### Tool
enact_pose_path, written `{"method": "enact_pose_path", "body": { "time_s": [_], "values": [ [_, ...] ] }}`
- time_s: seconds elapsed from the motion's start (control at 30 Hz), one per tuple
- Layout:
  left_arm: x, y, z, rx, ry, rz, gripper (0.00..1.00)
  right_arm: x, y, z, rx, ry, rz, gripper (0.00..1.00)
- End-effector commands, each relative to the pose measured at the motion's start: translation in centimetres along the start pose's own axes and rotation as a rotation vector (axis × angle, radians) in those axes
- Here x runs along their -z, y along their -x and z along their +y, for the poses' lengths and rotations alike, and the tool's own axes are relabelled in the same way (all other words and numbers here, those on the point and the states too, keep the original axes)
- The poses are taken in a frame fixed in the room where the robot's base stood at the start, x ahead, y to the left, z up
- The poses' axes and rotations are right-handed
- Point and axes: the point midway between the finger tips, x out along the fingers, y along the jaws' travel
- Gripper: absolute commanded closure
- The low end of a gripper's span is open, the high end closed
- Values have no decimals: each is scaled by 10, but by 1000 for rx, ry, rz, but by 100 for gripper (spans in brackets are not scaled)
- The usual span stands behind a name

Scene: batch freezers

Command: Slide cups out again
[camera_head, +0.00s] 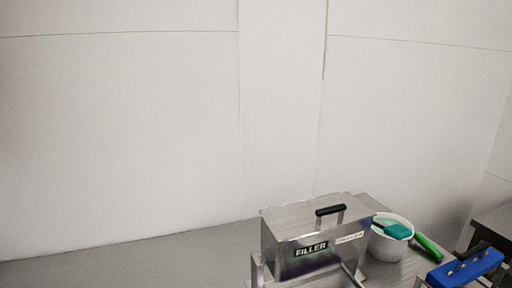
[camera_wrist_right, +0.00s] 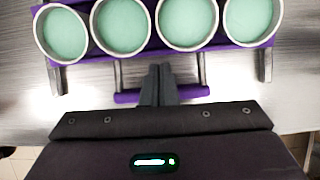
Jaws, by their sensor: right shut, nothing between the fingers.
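Several round cups with pale rims and mint-green contents sit in a row in a purple rack (camera_wrist_right: 147,9) at the top of the right wrist view; one cup (camera_wrist_right: 121,26) is left of the middle. A purple handle bar (camera_wrist_right: 195,92) joins the rack by metal rods on its near side. My right gripper (camera_wrist_right: 160,70) is shut and empty. Its fingers cross over the middle of the bar and their tips lie between bar and cups; I cannot tell whether they touch the bar. My left gripper is not in view. The cups do not show in the head view.
In the head view a steel box labelled FILLER (camera_head: 290,240) stands on a metal table. Right of it are a white tub (camera_head: 384,246) with a teal scraper (camera_head: 398,231), a green-handled tool (camera_head: 428,247) and a blue block (camera_head: 466,270). A white wall is behind.

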Motion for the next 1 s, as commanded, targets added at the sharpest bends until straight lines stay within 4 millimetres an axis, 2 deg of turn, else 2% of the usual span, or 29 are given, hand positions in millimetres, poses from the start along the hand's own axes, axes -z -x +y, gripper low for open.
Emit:
{"method": "enact_pose_path", "body": {
  "time_s": [0.47, 1.0],
  "values": [
    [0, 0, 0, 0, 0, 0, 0, -4, 0, 0, 0, 0, 0, 100],
    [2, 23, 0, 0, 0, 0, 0, -1, 38, -1, 2, 0, 1, 100]
  ]
}}
